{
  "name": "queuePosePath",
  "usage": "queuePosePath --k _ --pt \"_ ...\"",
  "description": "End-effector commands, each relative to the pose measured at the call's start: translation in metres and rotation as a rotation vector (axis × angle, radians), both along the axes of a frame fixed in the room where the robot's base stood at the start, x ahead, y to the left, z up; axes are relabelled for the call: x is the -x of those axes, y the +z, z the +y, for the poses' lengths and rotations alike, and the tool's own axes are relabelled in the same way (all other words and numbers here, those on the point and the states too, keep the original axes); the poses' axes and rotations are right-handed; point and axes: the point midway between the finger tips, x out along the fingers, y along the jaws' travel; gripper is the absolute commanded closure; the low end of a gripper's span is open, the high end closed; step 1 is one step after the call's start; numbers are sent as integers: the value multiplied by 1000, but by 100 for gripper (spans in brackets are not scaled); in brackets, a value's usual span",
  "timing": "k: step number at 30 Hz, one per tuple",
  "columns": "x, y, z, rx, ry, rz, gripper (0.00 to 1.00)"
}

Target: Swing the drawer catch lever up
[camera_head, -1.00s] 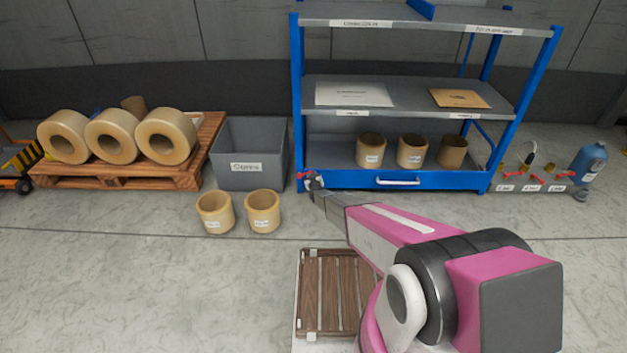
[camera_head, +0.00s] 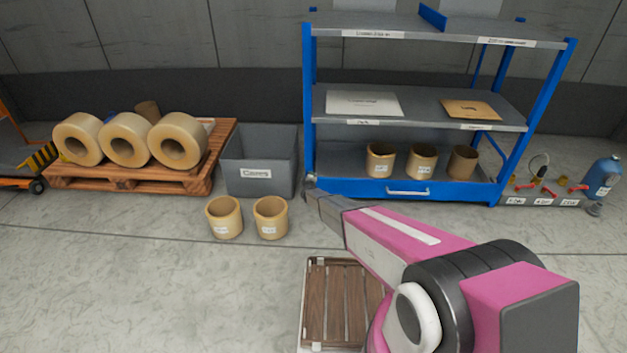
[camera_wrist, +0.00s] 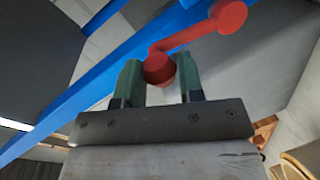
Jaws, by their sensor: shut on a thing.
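The red catch lever (camera_wrist: 203,35) shows in the wrist view, with one round end between my gripper's two green-padded fingers and the other round end up and to the right. My gripper (camera_wrist: 158,82) is shut on the near end. In the head view my gripper (camera_head: 311,183) is at the left end of the blue drawer front (camera_head: 450,192), by the rack's left post. The lever cannot be made out there. The drawer has a pale bar handle (camera_head: 408,192) and looks closed.
Several tan cores stand on the rack's bottom shelf (camera_head: 340,176). Left are a grey bin (camera_head: 258,178), two cores (camera_head: 224,217) on the floor and a pallet (camera_head: 130,184) of rolls. A slatted wooden piece (camera_head: 340,305) lies in front. A blue bottle (camera_head: 602,177) stands far right.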

Motion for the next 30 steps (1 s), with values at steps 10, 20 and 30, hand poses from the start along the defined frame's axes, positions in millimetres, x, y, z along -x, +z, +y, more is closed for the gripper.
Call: queuePosePath --k 10,20,30 --pt "0 1 15 164 2 1 100" --pt "0 1 18 203 2 0 100" --pt "0 1 18 203 3 0 45"
